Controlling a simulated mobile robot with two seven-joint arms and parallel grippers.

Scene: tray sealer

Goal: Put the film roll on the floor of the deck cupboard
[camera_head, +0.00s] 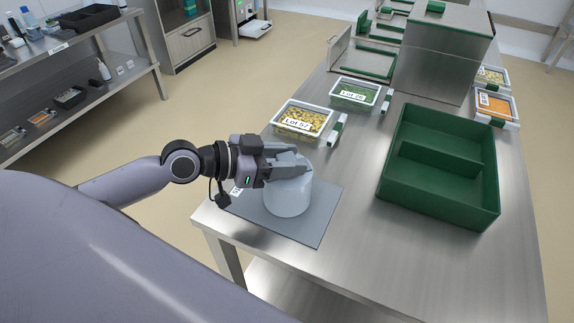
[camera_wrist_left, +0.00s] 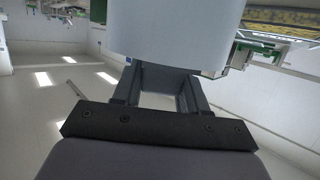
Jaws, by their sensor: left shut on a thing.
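The film roll (camera_head: 289,195) is a pale grey-white cylinder. It stands upright at the grey mat (camera_head: 318,228) on the near left corner of the steel table; I cannot tell whether it touches the mat. My left gripper (camera_head: 287,165) is shut on the upper part of the roll. The roll (camera_wrist_left: 178,32) also shows in the left wrist view, between the fingers (camera_wrist_left: 160,85). A grey cupboard (camera_head: 190,40) with a dark handle stands at the back left, and I cannot tell whether it is the deck cupboard. My right gripper is not in view.
A green divided crate (camera_head: 392,185) stands on the table's right side. Lidded trays marked Lot 52 (camera_head: 281,127) and Lot 28 (camera_head: 338,95) sit beyond the mat. A steel sealer (camera_head: 435,55) is behind. A shelf rack (camera_head: 120,85) stands left, with open floor (camera_head: 215,95) between.

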